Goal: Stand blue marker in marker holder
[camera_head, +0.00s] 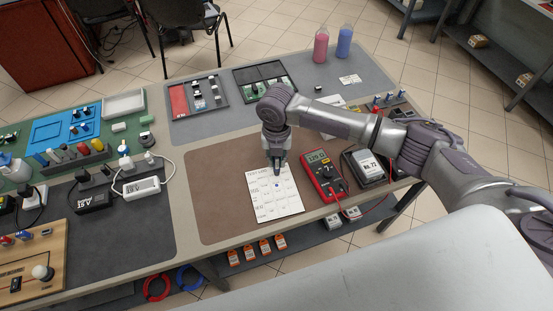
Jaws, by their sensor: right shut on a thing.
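My right gripper (277,172) points down over the white printed sheet (265,205) on the brown mat. It is shut on a slim thing, mostly hidden by the fingers. A small blue bit shows just below the fingertips, which fits the blue marker (277,187). I cannot tell whether its tip touches the sheet. At the right, partly behind my right arm, small upright pieces with red, blue and white tops (383,99) stand together. They may be in the marker holder, but they are too small to be sure. My left gripper is not in view.
A red multimeter (322,176) lies just right of the sheet, with a grey-topped box (366,166) beyond it. A rack of coloured handles (72,157) stands at the left. The brown mat (220,185) is clear left of the sheet. Pink (321,46) and blue (344,42) bottles stand at the back.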

